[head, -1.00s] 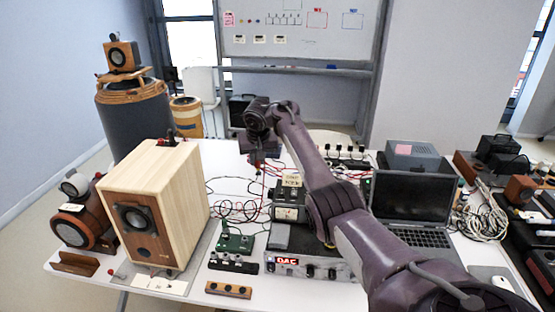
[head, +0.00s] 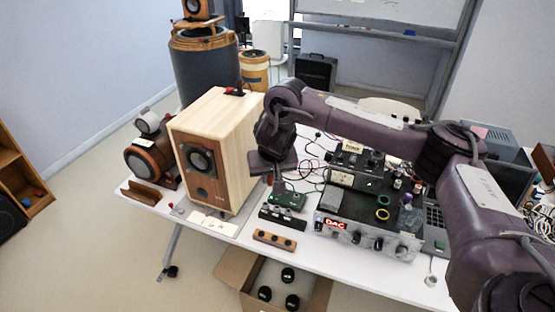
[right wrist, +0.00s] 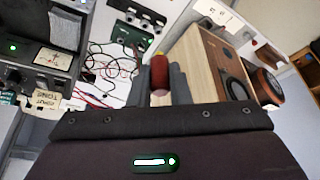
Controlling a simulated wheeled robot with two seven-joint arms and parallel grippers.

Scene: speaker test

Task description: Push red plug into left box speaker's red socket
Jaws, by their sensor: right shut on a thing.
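My right gripper (head: 268,178) points down just right of the pale wooden box speaker (head: 238,145), in front of the cables. In the right wrist view its two fingers (right wrist: 160,80) are shut on the red plug (right wrist: 159,74). The box speaker also shows in the right wrist view (right wrist: 200,62), to the right of the fingers and apart from the plug. A small black and red fitting (head: 235,92) sits on top of the speaker; I cannot make out the red socket. My left gripper is not in view.
A green circuit board (head: 290,198) and a black strip of knobs (head: 282,217) lie near the gripper. The DAC unit (head: 365,235) stands to the right. Loose red and black cables (head: 313,172) lie behind. An open cardboard box (head: 238,272) is below the table's front edge.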

